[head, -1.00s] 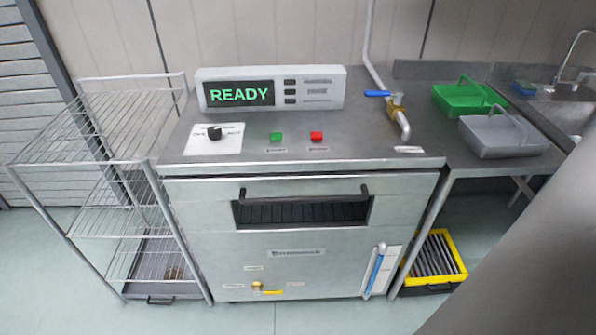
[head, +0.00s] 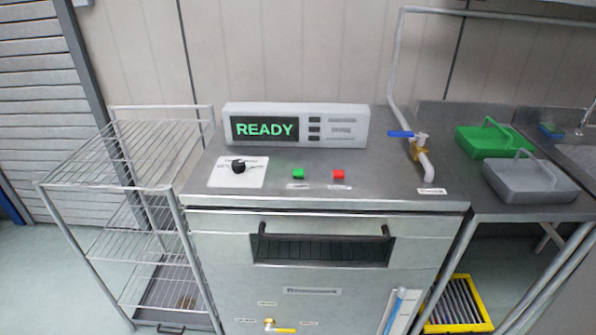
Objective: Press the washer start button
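The washer (head: 210,250) is a grey metal cabinet in the middle of the head view. Its display panel (head: 345,126) on top reads READY in green. A green button (head: 298,173) and a red button (head: 338,174) sit on the top surface in front of the display, each with a small label too blurred to read. A black knob (head: 238,166) sits on a white plate to their left. The front has a dark handle (head: 325,235) over a slatted recess. My gripper is not in view, and nothing covers the buttons.
A wire rack (head: 115,187) stands left of the washer. A pipe with a blue-handled valve (head: 401,134) rises at the washer's right rear. A green caddy (head: 482,142) and a grey caddy (head: 530,180) sit on the right counter.

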